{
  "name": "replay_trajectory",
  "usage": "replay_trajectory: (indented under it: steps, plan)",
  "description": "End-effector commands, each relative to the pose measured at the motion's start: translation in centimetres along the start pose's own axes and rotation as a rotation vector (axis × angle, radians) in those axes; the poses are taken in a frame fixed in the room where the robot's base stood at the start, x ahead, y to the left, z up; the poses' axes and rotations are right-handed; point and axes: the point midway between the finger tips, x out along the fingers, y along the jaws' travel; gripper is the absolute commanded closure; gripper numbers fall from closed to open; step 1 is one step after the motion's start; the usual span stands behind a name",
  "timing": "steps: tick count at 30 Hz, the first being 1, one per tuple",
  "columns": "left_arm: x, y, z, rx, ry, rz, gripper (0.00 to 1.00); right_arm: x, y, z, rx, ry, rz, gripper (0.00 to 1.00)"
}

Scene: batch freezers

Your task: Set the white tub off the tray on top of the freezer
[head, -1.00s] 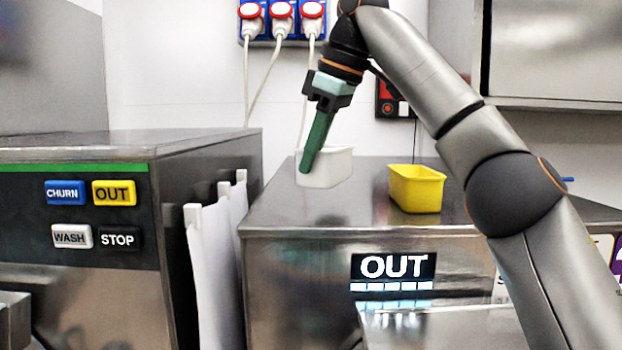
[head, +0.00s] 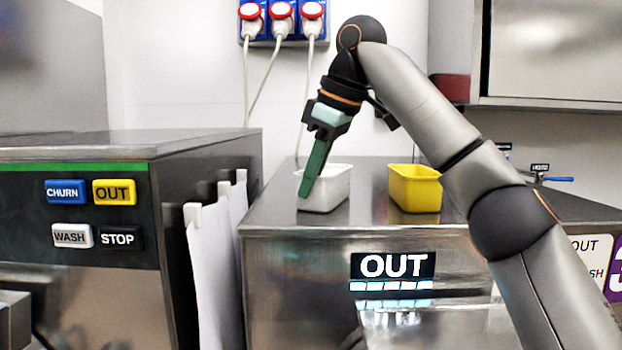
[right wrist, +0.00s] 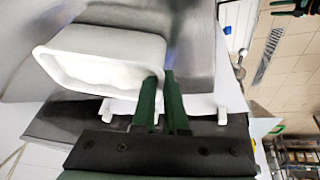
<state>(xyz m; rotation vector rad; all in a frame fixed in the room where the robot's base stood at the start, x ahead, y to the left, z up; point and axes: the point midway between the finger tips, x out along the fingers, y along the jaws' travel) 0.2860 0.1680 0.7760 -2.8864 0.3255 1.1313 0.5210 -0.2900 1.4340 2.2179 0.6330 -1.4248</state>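The white tub (head: 330,191) sits low at the left part of the steel freezer top (head: 285,210); I cannot tell whether its base touches. It looks level. My right gripper (head: 308,190) comes down at its left side. In the right wrist view the green fingers (right wrist: 160,95) are closed around the wall at one corner of the white tub (right wrist: 70,42). A separate tray cannot be made out on the freezer top. A small dark shape with greenish prongs at the wrist view's top right corner may be my left gripper (right wrist: 291,7); its state is unclear.
A yellow tub (head: 415,192) stands right of the white tub with a gap between. White sheets (head: 222,250) hang on the freezer's left side, beside another freezer with buttons (head: 90,213). Plugs and cables (head: 283,20) are on the back wall. A steel cabinet (head: 550,55) is upper right.

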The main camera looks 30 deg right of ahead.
Motion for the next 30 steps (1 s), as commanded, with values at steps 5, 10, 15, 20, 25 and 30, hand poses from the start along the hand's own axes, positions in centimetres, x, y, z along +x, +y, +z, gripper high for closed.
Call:
replay_trajectory:
  steps: [5,10,15,20,25,30]
  plan:
    - [0.0,0.0,0.0,0.0,0.0,0.0,0.43,0.0,0.0,0.0,0.001,0.0,0.0,0.68]
    - [0.0,0.0,0.0,0.0,0.0,0.0,0.43,0.0,0.0,0.0,0.001,0.0,0.0,0.62]
    - [-0.1,0.0,-0.1,0.001,0.0,0.0,0.43,-0.2,0.1,-0.1,0.001,0.0,0.001,0.62]
    - [-0.1,0.0,-0.1,0.001,0.0,0.0,0.43,-1.6,0.0,-0.2,0.001,0.001,0.003,0.62]
    - [-0.1,0.0,-0.1,0.001,0.0,0.0,0.43,-4.0,0.0,-0.1,0.001,-0.001,0.004,0.62]
    - [-0.1,0.0,-0.1,0.001,0.001,0.0,0.43,-5.9,0.0,-0.1,0.0,-0.003,0.002,0.62]
